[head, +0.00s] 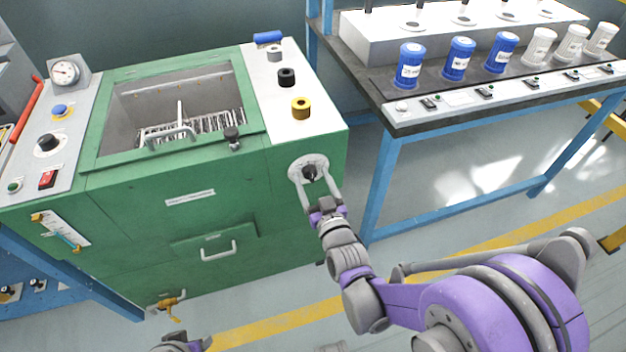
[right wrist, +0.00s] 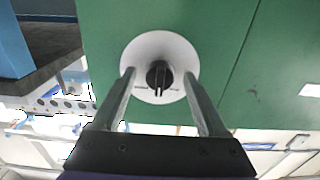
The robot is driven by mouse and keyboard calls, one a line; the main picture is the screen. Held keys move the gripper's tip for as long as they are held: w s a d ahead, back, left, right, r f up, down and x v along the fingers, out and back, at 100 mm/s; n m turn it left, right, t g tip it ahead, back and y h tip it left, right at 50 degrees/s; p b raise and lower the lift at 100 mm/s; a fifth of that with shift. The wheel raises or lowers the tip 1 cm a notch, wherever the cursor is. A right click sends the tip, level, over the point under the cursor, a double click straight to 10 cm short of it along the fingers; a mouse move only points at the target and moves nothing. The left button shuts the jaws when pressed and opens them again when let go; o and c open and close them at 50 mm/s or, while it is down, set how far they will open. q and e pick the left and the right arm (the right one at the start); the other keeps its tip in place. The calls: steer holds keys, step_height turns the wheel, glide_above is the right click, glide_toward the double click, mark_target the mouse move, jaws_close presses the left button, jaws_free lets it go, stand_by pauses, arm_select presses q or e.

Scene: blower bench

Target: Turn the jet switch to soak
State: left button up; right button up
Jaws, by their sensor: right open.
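The jet switch appears to be the black rotary knob (head: 309,172) on a round white plate (head: 296,169), on the front of the green machine near its right corner. In the right wrist view the knob (right wrist: 158,74) sits in the middle of its white plate (right wrist: 150,45), its ridge about vertical in that picture. Small marks on the plate are too small to read. My right gripper (head: 314,182) is open, its two fingers (right wrist: 158,82) on either side of the knob with gaps between. Part of my left arm's end (head: 180,343) shows at the bottom edge; its fingers are not visible.
A blue-legged bench (head: 440,120) with blue and white jars stands to the right. The floor between is clear.

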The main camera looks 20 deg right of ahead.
jaws_close()
stand_by(0.4)
steer(key=shift+n, duration=0.3)
steer(key=n, duration=0.4)
steer(key=shift+n+p, duration=0.3)
steer(key=shift+n, duration=1.9)
jaws_free()
